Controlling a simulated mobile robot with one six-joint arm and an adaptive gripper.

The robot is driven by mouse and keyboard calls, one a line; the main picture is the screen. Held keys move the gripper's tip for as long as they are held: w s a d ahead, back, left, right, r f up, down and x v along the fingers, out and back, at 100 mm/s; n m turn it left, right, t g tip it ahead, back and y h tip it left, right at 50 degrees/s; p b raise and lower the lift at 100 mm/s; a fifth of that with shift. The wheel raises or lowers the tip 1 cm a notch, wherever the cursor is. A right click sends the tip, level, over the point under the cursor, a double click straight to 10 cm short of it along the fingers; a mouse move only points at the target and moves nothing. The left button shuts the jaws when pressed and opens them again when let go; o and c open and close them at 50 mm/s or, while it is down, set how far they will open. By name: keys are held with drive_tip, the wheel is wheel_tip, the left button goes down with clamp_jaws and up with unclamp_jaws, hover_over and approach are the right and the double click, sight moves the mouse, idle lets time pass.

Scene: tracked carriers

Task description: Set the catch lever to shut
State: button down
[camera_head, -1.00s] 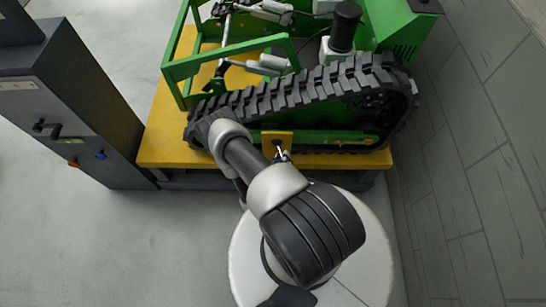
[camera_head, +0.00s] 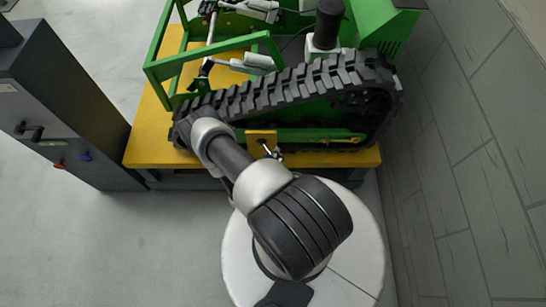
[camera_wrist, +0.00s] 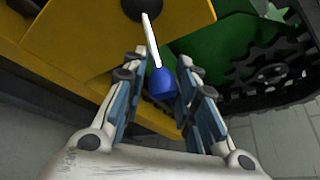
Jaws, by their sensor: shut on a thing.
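The catch lever is a thin pale rod with a blue knob (camera_wrist: 161,83), in the wrist view. It runs from a dark round pivot (camera_wrist: 143,9) on a yellow plate (camera_wrist: 185,14) down to the knob. My gripper (camera_wrist: 160,77) has a finger on each side of the knob and is shut on it. In the head view the yellow plate (camera_head: 257,137) sits low on the tracked carrier's side. My arm hides most of my gripper there, and the lever shows only as a small pale bit.
The green tracked carrier (camera_head: 320,137) with its black track (camera_head: 290,92) stands on a yellow platform (camera_head: 140,150). A dark cabinet (camera_head: 62,95) with handles is at the left. A grey wall (camera_head: 480,150) runs along the right. Grey floor is clear at lower left.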

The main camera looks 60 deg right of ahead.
drive_tip(key=shift+s+d+r, duration=0.15)
drive_tip(key=shift+r, duration=0.15)
drive_tip(key=c, duration=1.5)
unclamp_jaws()
drive_tip(key=shift+o, duration=0.5)
drive_tip(key=shift+f, duration=0.1)
wheel_tip(320, 180, up, 10)
drive_tip(key=shift+r, duration=0.1)
